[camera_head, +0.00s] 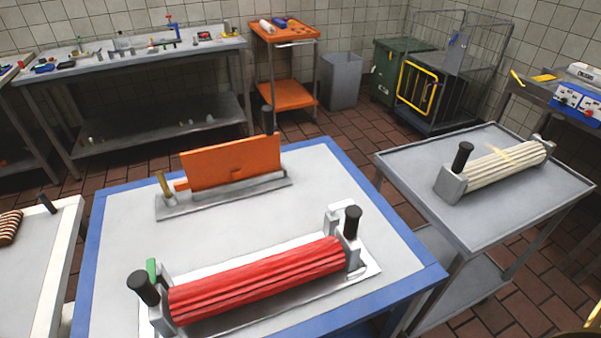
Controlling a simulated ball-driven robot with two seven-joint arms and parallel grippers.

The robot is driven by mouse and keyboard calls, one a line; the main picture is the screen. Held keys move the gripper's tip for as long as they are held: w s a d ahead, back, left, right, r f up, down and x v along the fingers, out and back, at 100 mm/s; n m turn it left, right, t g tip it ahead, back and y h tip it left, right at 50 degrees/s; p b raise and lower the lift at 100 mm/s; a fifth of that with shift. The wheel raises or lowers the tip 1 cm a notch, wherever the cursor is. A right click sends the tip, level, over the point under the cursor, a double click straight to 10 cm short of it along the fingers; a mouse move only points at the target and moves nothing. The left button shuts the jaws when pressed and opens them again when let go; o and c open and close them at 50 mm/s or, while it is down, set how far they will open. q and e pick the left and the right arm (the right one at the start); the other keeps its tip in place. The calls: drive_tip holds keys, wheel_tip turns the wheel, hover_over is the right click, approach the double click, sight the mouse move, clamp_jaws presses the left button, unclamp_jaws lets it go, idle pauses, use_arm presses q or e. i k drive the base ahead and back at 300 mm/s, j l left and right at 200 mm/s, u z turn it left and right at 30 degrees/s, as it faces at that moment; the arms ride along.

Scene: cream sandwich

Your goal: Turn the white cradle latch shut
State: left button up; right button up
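A red fluted roller (255,280) lies in a grey-and-white cradle (371,269) at the front of the blue-edged table. A black knob stands at each end, the left knob (143,287) and the right knob (352,221). A pale upright piece (333,215) at the cradle's right end looks like the white latch; I cannot tell its exact turn. A green piece (152,270) stands at the left end.
An orange panel (230,163) stands in a grey holder behind the roller. A grey cart (560,185) at the right carries a cream fluted roller (505,167). A white table (30,260) is at the left. Bare tabletop (125,225) lies left of the panel.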

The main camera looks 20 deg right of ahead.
sight(339, 205)
drive_tip(key=z, duration=0.4)
drive_tip(key=l+z, duration=0.15)
drive_tip(key=z, duration=0.25)
drive_tip(key=l+z, duration=0.1)
drive_tip(key=z, duration=0.25)
drive_tip(key=l+z, duration=0.1)
drive_tip(key=z, duration=0.3)
drive_tip(key=l+z, duration=0.1)
drive_tip(key=l, duration=0.25)
